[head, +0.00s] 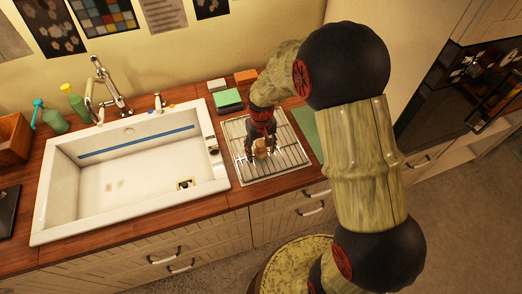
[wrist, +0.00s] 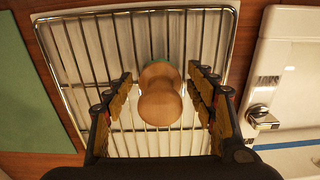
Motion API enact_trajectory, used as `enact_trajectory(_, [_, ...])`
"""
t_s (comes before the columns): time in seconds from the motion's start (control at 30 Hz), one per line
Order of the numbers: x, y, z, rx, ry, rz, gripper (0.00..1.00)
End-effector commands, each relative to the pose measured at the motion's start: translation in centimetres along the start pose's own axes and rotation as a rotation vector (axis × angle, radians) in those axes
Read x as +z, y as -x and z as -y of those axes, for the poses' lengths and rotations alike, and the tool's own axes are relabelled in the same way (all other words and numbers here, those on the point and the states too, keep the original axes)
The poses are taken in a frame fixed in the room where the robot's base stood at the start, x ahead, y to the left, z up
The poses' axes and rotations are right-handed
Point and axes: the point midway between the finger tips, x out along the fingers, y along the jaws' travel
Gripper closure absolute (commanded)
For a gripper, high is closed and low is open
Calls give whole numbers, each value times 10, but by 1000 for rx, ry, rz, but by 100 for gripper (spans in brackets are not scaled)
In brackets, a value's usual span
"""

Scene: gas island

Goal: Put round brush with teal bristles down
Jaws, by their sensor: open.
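The round brush (wrist: 160,95) shows in the wrist view as a pale wooden knob, with a sliver of teal at its far edge; most of its bristles are hidden beneath the wood. It appears to rest on the wire drying rack (wrist: 85,40). In the head view the brush (head: 260,150) is small and partly covered by my fingers. My gripper (wrist: 160,82) is open above the rack, with one finger on each side of the brush. Gaps show between the wood and both fingers. My gripper (head: 261,143) points down in the head view.
The white sink (head: 110,190) lies left of the rack. A green sponge (head: 227,98) and an orange block (head: 246,76) are behind the rack. A green mat (wrist: 30,95) lies on the rack's other side. Bottles and a faucet (head: 105,85) stand behind the sink.

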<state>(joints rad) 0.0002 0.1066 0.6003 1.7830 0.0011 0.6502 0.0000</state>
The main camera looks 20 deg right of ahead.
Motion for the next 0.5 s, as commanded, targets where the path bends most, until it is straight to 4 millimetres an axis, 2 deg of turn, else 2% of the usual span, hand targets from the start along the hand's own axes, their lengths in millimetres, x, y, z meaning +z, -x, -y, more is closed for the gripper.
enact_trajectory(0.27, [0, 5, 0, 0, 0, -1, 44])
enact_trajectory(0.37, [-1, 16, 0, 0, 0, -2, 44])
enact_trajectory(0.5, [-2, 44, 0, 0, 0, -5, 44])
